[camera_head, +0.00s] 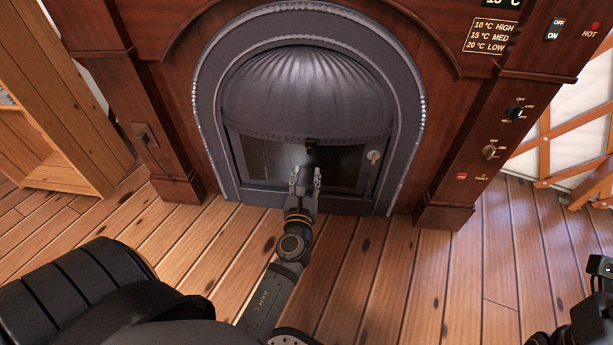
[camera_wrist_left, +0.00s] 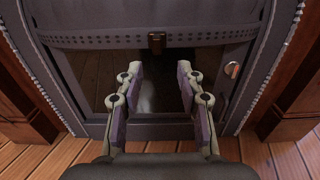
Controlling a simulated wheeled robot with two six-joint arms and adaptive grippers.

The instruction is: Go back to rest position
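My left gripper (camera_head: 306,180) reaches forward from the lower middle of the head view, in front of the dark metal fireplace (camera_head: 207,100). In the left wrist view its two fingers (camera_wrist_left: 160,90) are apart with nothing between them. The fingertips are in front of the glass pane (camera_head: 265,158), below a small brass latch or knob (camera_wrist_left: 156,42). I cannot tell whether they touch the glass. My right arm shows only in part at the lower right corner of the head view, and its fingertips cannot be made out.
The wooden surround (camera_head: 455,120) carries knobs, switches and temperature labels on its right side. A wooden shelf unit (camera_head: 60,110) stands at the left. A lattice wall (camera_head: 570,150) is at the right. The plank floor (camera_head: 400,260) before the fireplace is clear.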

